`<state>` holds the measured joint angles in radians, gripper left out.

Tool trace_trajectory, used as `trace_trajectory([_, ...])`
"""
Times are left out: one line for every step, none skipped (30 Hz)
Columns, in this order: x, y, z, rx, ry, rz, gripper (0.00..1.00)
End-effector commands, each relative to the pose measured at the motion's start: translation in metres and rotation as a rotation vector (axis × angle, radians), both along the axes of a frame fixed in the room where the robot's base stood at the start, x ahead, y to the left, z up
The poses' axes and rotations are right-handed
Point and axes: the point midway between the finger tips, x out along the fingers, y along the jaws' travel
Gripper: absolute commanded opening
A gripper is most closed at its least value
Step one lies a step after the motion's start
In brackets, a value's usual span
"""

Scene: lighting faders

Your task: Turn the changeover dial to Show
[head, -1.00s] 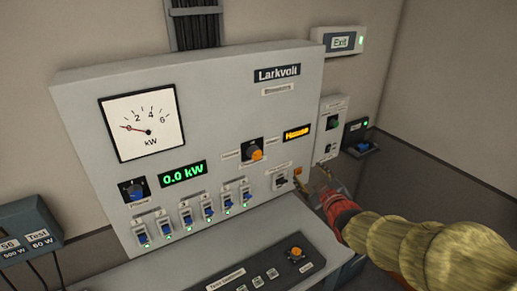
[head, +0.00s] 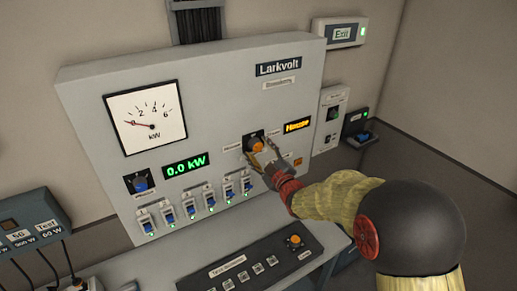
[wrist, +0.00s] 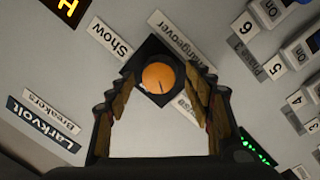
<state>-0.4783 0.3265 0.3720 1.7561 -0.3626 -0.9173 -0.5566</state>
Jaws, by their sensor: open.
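The changeover dial (head: 256,145) is an orange knob on a black square plate on the grey Larkvolt panel. In the wrist view the orange knob (wrist: 158,77) shows a dark pointer line toward its lower right. The "Show" label (wrist: 109,37) lies to the knob's upper left there, with a "Changeover" label (wrist: 176,35) above and a partly hidden label below right. My gripper (wrist: 160,88) is open, its fingers on either side of the knob; I cannot tell whether they touch it. In the head view my gripper (head: 260,160) is at the dial, partly covering it.
An amber display (head: 297,125) beside the dial reads "House". Several blue breaker switches (head: 191,207) line the panel's lower part. A sloped desk (head: 240,265) with small controls and another orange knob (head: 295,241) is below. A dial meter (head: 146,117) reads near zero.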

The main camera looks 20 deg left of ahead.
Motion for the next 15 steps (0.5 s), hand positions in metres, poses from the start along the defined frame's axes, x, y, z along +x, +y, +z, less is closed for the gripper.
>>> trace_trajectory([0.0023,0.0026,-0.0001,0.0,0.001,0.001,0.52])
trace_trajectory([0.0034,0.0037,-0.0003,0.0,0.001,0.001,0.52])
trace_trajectory([0.0046,0.0047,-0.0004,-0.001,0.001,0.0,0.52])
trace_trajectory([0.0052,0.0052,-0.0004,-0.001,0.001,0.0,0.52])
trace_trajectory([0.0058,0.0055,-0.0003,0.0,0.001,-0.001,0.52])
trace_trajectory([0.006,0.0059,-0.0002,0.0,0.001,-0.001,0.52])
trace_trajectory([0.0061,0.0059,-0.0001,0.0,0.001,-0.001,0.52])
trace_trajectory([0.0061,0.0059,-0.0001,0.0,0.001,-0.001,0.52])
trace_trajectory([0.0062,0.0057,-0.0001,0.0,0.001,-0.001,0.52])
trace_trajectory([0.0061,0.0058,-0.0001,0.0,0.001,-0.001,0.52])
trace_trajectory([0.0061,0.0056,-0.0001,0.0,0.001,-0.001,0.52])
trace_trajectory([0.0061,0.0056,-0.0001,0.0,0.001,-0.001,0.52])
trace_trajectory([0.006,0.0056,-0.0001,0.0,0.001,-0.001,0.5])
trace_trajectory([0.006,0.0056,-0.0001,0.0,0.001,-0.001,0.49])
trace_trajectory([0.006,0.0056,-0.0001,0.0,0.001,-0.001,0.47])
